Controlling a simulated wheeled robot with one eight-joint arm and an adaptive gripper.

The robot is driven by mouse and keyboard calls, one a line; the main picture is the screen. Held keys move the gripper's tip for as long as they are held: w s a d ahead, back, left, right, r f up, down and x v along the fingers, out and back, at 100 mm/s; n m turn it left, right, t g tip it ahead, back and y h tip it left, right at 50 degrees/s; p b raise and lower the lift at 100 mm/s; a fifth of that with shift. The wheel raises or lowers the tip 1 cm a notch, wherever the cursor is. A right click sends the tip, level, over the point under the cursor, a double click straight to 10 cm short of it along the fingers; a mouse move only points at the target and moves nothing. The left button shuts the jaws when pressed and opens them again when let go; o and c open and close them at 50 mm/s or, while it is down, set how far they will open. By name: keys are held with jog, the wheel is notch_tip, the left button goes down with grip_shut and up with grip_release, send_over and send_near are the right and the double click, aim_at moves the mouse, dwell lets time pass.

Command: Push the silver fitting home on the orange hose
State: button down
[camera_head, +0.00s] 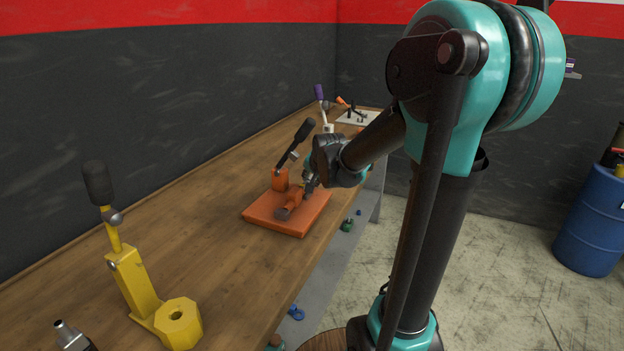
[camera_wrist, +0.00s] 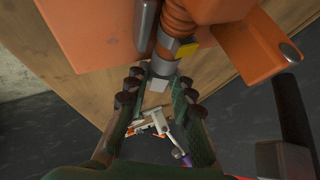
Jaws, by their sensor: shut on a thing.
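The orange ribbed hose (camera_wrist: 178,24) lies at the orange fixture plate (camera_head: 272,226) on the bench, and also shows in the head view (camera_head: 294,203). The silver fitting (camera_wrist: 163,68) is at the hose's end, in line with it, beside a small yellow patch. How deep it sits on the hose cannot be told. My gripper (camera_wrist: 158,84) is shut on the fitting, with a dark-tipped finger on each side. In the head view my gripper (camera_head: 311,181) is at the plate's far right side, and my wrist hides the fitting.
An orange clamp with a black lever (camera_head: 297,143) stands on the plate. A yellow lever tool (camera_head: 137,283) stands nearer on the wooden bench (camera_head: 215,225). A purple-handled lever (camera_head: 321,103) and a white board (camera_head: 358,117) are farther along. A blue barrel (camera_head: 591,225) stands right.

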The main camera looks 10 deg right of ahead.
jog(key=c, duration=1.2)
grip_release()
jog(key=shift+s, duration=0.15)
jog(key=v, duration=1.1)
jog(key=shift+s+r, duration=0.2)
jog(key=shift+r, duration=0.2)
